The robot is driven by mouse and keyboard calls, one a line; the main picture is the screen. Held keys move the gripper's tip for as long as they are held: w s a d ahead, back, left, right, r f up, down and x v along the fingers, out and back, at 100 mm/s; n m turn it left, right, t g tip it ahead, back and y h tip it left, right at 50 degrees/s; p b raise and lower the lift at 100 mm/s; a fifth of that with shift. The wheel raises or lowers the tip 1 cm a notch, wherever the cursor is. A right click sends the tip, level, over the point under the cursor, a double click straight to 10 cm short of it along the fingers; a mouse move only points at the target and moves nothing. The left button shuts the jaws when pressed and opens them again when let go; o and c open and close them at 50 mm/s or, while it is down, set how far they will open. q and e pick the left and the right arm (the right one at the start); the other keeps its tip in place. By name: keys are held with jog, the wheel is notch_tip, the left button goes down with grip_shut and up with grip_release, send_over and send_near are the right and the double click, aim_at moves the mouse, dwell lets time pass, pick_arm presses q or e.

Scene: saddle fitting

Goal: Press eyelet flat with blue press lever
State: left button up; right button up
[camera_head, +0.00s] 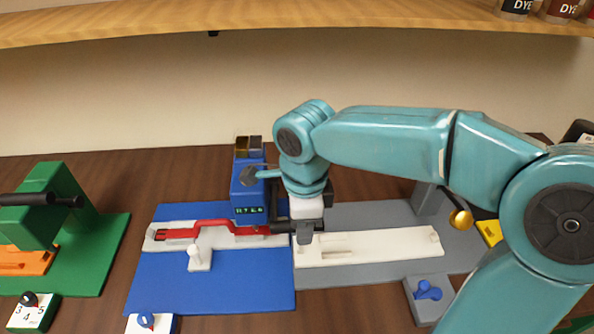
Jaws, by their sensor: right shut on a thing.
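The blue press (247,197) stands near the middle, with a small lit display on its front. A red strap (215,227) lies along a white holder beside it, its right end near my right gripper. I cannot make out the eyelet. My right gripper (310,238) is low, just right of the press. It is shut on a dark bar (283,228) that looks like the press lever's handle; the arm hides part of this contact. My left gripper is out of view.
A green press (45,205) stands at the left. A grey station with a white holder (385,245) lies right of the blue base (210,286). A blue knob (428,290) sits at front right. A wooden shelf (230,24) crosses the back above.

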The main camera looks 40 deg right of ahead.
jog(key=shift+s+a+f+b, duration=0.15)
jog(key=shift+s+f+b, duration=0.1)
jog(key=shift+f+b, duration=0.4)
jog(key=shift+s+a+f+b, duration=0.1)
jog(key=shift+s+f+b, duration=0.1)
jog(key=shift+f+b, duration=0.45)
jog(key=shift+s+a+f+b, duration=0.15)
jog(key=shift+s+f+b, duration=0.2)
jog(key=shift+f, duration=0.55)
jog(key=shift+o, duration=0.2)
jog(key=shift+s+a+f+b, duration=0.1)
jog(key=shift+a+f+b, duration=0.05)
jog(key=shift+f+b, duration=1.5)
jog(key=shift+o, duration=0.5)
jog(key=shift+f, duration=0.4)
jog(key=shift+c, duration=0.5)
jog(key=shift+o, duration=0.2)
